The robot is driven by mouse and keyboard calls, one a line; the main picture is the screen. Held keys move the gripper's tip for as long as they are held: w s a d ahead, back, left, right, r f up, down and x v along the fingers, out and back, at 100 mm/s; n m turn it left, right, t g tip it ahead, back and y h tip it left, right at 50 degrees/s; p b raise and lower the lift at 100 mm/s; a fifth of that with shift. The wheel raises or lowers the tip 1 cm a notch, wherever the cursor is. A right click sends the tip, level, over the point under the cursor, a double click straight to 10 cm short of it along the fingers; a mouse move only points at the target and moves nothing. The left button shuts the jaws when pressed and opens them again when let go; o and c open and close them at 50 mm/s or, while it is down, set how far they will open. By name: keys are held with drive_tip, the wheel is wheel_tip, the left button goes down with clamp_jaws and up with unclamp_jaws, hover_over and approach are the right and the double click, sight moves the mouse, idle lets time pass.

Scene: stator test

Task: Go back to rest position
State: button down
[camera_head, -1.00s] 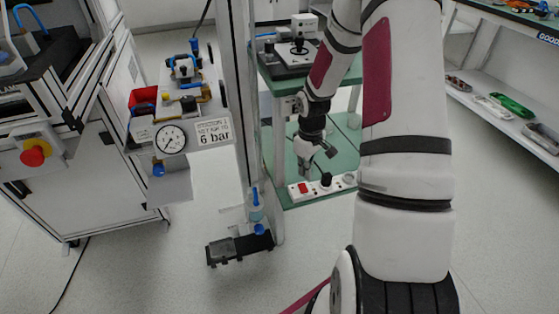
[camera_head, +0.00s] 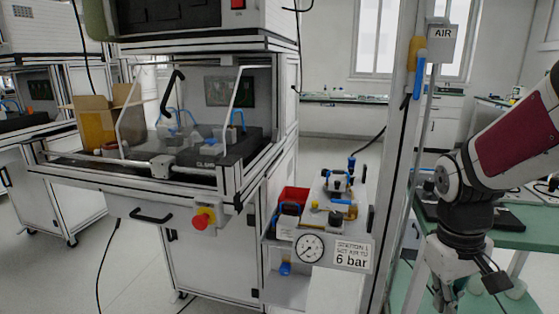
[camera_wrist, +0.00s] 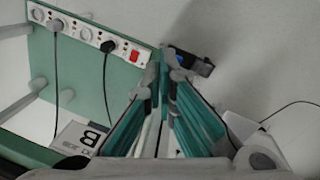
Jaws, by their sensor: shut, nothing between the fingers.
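My gripper (camera_head: 444,296) hangs at the lower right of the head view, in front of the green table, its fingertips close to the bottom edge. In the wrist view my gripper (camera_wrist: 164,62) shows two teal-padded fingers whose tips meet, with nothing seen between them. Below the fingers the wrist view shows the edge of a green surface and grey floor. My arm enters the head view from the right edge, bent down at the wrist.
A white power strip (camera_wrist: 92,32) with plugs lies on the green surface, near a white box (camera_wrist: 78,138) marked B. The head view shows the test bench (camera_head: 215,170), a red stop button (camera_head: 203,218), a pressure gauge (camera_head: 310,248), an upright post (camera_head: 400,150) left of my arm, and the green table (camera_head: 520,238).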

drive_tip(key=s+a+r+y, duration=0.1)
drive_tip(key=s+a+r, duration=0.25)
drive_tip(key=s, duration=0.35)
drive_tip(key=s+a+r+m, duration=0.1)
drive_tip(key=s+a+r, duration=0.1)
drive_tip(key=s+a, duration=0.3)
drive_tip(key=s+a+r+y, duration=0.1)
drive_tip(key=s+a+r, duration=0.1)
drive_tip(key=s, duration=0.6)
wheel_tip(320, 180, up, 30)
drive_tip(key=t+p, duration=0.4)
drive_tip(key=p, duration=2.4)
drive_tip(key=shift+t, duration=0.3)
